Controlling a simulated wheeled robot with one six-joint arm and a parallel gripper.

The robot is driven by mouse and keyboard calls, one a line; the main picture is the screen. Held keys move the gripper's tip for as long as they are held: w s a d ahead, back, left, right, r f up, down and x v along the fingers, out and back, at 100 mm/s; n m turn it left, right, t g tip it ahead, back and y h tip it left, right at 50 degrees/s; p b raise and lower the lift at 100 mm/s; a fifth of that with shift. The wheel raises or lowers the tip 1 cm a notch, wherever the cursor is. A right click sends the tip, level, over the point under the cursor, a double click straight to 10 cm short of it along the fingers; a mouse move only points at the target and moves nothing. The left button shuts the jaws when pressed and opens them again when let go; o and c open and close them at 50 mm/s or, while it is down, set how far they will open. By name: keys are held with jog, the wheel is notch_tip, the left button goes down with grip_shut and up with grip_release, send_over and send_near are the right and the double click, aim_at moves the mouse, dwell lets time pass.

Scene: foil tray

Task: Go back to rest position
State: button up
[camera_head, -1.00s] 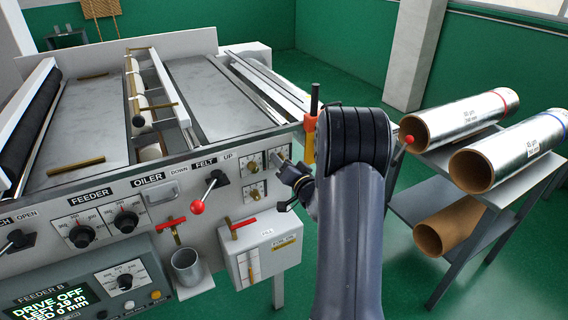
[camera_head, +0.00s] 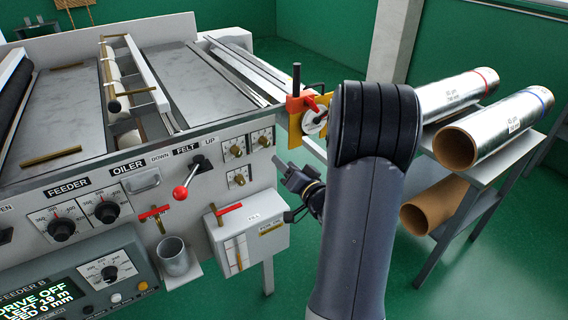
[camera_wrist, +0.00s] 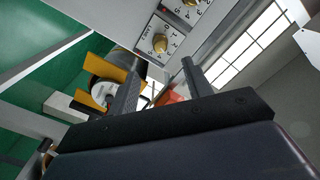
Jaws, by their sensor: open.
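My gripper (camera_head: 282,168) is in front of the machine's right end, beside the panel with small dials (camera_head: 238,160), and looks empty. In the wrist view its two dark fingers (camera_wrist: 160,78) stand apart with nothing between them that I can see held. Beyond them are the dial panel (camera_wrist: 163,38) and a yellow bracket (camera_wrist: 122,70) with a round gauge. My dark arm covers part of the rolls' shelf in the head view.
The feeder machine (camera_head: 90,180) fills the left, with a red-knobbed lever (camera_head: 181,192), a cup (camera_head: 173,258) and a white box (camera_head: 250,240) on its front. A rack (camera_head: 500,178) with foil rolls (camera_head: 505,128) stands at right. Green floor (camera_head: 480,285) is open at lower right.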

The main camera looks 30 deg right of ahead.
aim_at(267, 145)
jog(key=shift+w, duration=0.15)
jog(key=w+p, duration=0.2)
jog(key=w, duration=0.8)
jog(key=shift+w+a, duration=0.1)
jog(key=shift+a, duration=0.1)
jog(key=shift+w, duration=0.25)
